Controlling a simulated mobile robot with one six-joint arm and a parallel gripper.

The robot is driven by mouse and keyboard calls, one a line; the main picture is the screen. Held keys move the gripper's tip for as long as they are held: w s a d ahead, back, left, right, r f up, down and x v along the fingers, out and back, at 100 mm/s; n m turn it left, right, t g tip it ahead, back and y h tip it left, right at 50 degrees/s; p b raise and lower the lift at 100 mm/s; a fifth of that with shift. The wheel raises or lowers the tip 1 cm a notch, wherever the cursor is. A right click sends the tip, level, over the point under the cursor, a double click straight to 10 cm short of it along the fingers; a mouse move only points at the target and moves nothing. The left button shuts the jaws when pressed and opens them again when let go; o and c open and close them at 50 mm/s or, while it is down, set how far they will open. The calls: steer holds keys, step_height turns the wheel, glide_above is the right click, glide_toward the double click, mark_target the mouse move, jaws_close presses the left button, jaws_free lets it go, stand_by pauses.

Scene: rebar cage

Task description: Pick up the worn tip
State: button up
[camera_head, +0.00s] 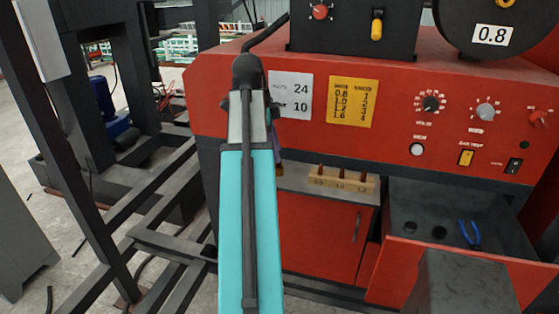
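No thing that I can identify as the worn tip shows. A small wooden block (345,184) with several thin upright copper-coloured tips (340,173) stands on the grey ledge of the red machine, just right of my teal arm. Its front labels are small. I cannot tell whether any of these tips is worn. My teal arm rises from the bottom centre of the head view and hides part of the machine's left side. My gripper cannot be made out. A small dark purple-brown shape (277,162) shows at the arm's right edge, partly hidden.
An open red drawer (435,262) at lower right holds blue pliers (470,235) and has dark round holes. A grey block (462,285) stands before it. The red control panel (400,105) carries knobs and labels. Dark steel frame bars (160,195) crowd the left.

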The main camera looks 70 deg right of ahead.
steer(key=shift+p+x, duration=0.45)
steer(key=shift+x, duration=1.05)
jaws_close()
